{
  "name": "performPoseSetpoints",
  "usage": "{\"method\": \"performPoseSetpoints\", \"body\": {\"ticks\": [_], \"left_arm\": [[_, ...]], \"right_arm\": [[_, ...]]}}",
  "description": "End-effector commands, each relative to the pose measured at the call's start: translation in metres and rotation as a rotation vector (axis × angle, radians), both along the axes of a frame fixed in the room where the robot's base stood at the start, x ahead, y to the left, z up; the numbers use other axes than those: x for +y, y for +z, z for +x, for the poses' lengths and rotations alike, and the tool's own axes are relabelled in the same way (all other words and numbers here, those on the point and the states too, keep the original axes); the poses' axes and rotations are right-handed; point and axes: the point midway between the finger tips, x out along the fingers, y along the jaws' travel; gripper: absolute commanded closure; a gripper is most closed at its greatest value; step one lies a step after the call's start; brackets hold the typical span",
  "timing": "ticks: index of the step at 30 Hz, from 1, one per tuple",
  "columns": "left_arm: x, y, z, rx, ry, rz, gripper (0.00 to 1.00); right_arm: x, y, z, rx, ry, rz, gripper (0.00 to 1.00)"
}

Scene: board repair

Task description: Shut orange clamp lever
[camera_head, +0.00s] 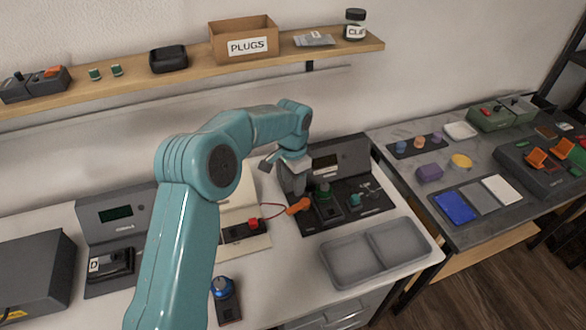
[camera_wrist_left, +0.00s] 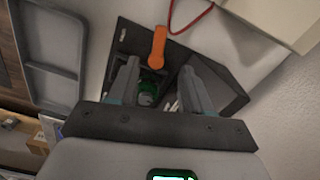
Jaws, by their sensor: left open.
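The orange clamp lever (camera_head: 298,206) sticks out from the left edge of a dark fixture (camera_head: 345,208) on the white bench. In the left wrist view the lever (camera_wrist_left: 157,47) lies just beyond my fingertips, near the line between them. My left gripper (camera_head: 297,187) points down over the fixture's left part. It is open, and its two fingers (camera_wrist_left: 157,72) stand apart with no object gripped. A green-topped part (camera_wrist_left: 147,95) of the fixture shows between the fingers. The gripper hides some of the fixture in the head view. My right gripper is not in view.
A red lead (camera_head: 270,208) runs close to the lever from a small board with a red part (camera_head: 243,230). A grey two-part tray (camera_head: 375,254) lies in front of the fixture. More orange levers (camera_head: 537,157) stand on a unit on the right table.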

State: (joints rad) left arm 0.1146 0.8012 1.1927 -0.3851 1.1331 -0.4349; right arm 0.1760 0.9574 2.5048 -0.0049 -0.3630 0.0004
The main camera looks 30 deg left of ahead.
Motion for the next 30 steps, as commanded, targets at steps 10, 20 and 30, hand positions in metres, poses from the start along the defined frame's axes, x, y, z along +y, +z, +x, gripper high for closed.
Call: {"method": "performPoseSetpoints", "body": {"ticks": [10, 20, 30], "left_arm": [[0.000, 0.054, 0.000, -0.001, 0.000, 0.000, 0.51], [0.000, 0.057, 0.000, 0.000, -0.001, 0.000, 0.51], [0.000, 0.068, 0.000, 0.000, -0.001, 0.001, 0.51]], "right_arm": [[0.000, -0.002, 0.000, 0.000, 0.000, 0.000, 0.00], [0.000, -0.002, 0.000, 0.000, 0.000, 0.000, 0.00], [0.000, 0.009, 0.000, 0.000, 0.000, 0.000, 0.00]]}}
